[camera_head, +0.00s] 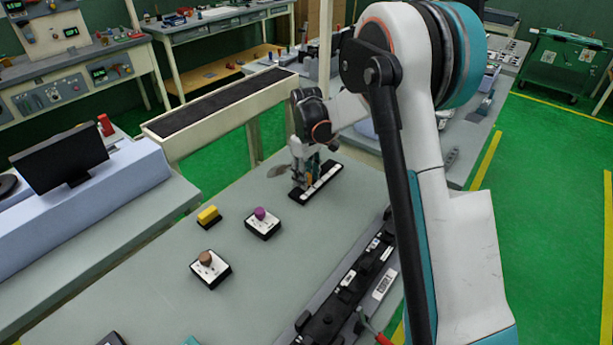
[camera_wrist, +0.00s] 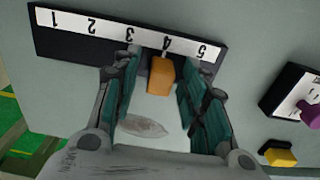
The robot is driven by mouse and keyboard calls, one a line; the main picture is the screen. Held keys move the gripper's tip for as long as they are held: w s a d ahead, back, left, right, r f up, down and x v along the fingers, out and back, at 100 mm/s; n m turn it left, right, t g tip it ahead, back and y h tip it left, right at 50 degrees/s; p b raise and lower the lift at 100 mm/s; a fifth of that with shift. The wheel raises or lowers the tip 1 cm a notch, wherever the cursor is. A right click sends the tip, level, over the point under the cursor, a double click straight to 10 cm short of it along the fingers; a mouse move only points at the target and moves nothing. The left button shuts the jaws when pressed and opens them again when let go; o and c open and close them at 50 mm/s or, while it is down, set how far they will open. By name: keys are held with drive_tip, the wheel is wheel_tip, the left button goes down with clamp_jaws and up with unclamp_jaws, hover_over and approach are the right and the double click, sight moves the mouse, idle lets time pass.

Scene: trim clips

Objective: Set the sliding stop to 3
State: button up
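The slide rail is a black bar (camera_wrist: 75,45) with a white strip numbered 1 to 5, upside down in the wrist view; it also shows in the head view (camera_head: 327,181) on the grey table. The orange sliding stop (camera_wrist: 160,79) sits on the rail at the 4. My gripper (camera_wrist: 160,70) is open, with one teal-padded finger on each side of the stop and a visible gap on both sides. In the head view my gripper (camera_head: 306,177) is down at the rail and mostly hides the stop.
A purple-knob box (camera_head: 262,222), a brown-knob box (camera_head: 210,268) and a yellow block (camera_head: 208,215) stand nearer on the table. A long black fixture (camera_head: 350,290) lies along the right edge. The table left of the rail is mostly clear.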

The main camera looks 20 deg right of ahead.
clamp_jaws()
drive_tip(key=shift+w+d, duration=0.6)
drive_tip(key=shift+d, duration=0.25)
drive_tip(key=shift+w+d, duration=0.6)
drive_tip(key=shift+d, duration=0.2)
unclamp_jaws()
drive_tip(key=shift+r, duration=0.15)
wheel_tip(320, 180, up, 12)
